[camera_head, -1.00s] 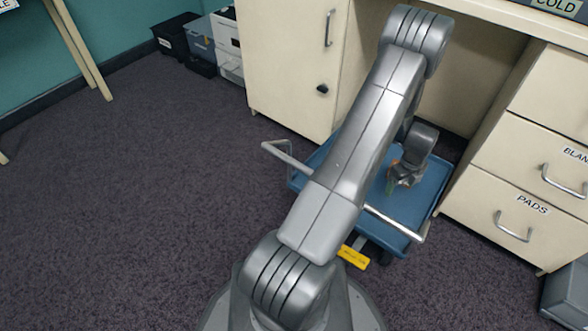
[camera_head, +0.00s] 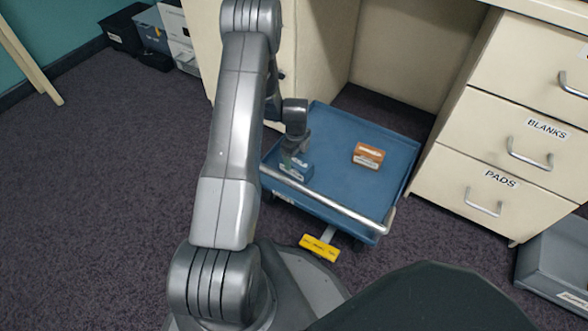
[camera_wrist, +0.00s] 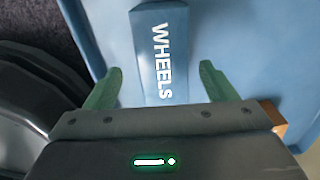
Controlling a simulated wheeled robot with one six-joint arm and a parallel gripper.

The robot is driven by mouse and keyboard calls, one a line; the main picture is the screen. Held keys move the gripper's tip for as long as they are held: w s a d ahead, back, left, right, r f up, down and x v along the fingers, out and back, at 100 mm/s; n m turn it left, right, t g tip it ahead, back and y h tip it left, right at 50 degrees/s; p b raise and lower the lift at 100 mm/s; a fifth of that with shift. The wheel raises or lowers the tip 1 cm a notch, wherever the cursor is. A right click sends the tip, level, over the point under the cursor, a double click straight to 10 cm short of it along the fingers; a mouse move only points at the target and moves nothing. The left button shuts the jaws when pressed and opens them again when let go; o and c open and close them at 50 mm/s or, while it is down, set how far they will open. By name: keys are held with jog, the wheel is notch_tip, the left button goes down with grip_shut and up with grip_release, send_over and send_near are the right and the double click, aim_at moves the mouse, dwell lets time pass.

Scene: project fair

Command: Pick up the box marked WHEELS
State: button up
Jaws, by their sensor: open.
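The blue box marked WHEELS (camera_wrist: 158,55) lies on the blue cart (camera_head: 335,130), its white lettering plain in the wrist view. In the head view the box (camera_head: 297,170) sits at the cart's near left, partly under my gripper (camera_head: 291,157). In the wrist view my gripper (camera_wrist: 155,88) is open, with one green finger on each side of the box and a gap to it on both sides. The lower end of the box is hidden behind the gripper body. I cannot tell how far the fingertips are above the cart.
An orange-brown box (camera_head: 368,155) stands on the cart, right of the blue box. A drawer cabinet (camera_head: 505,150) stands close on the right. Open carpet lies left.

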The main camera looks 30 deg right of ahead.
notch_tip(320, 180, down, 7)
jog(key=b, duration=0.3)
jog(key=shift+w+d+f, duration=0.1)
jog(key=shift+w+d, duration=0.05)
jog(key=shift+c, duration=0.5)
jog(key=c, duration=1)
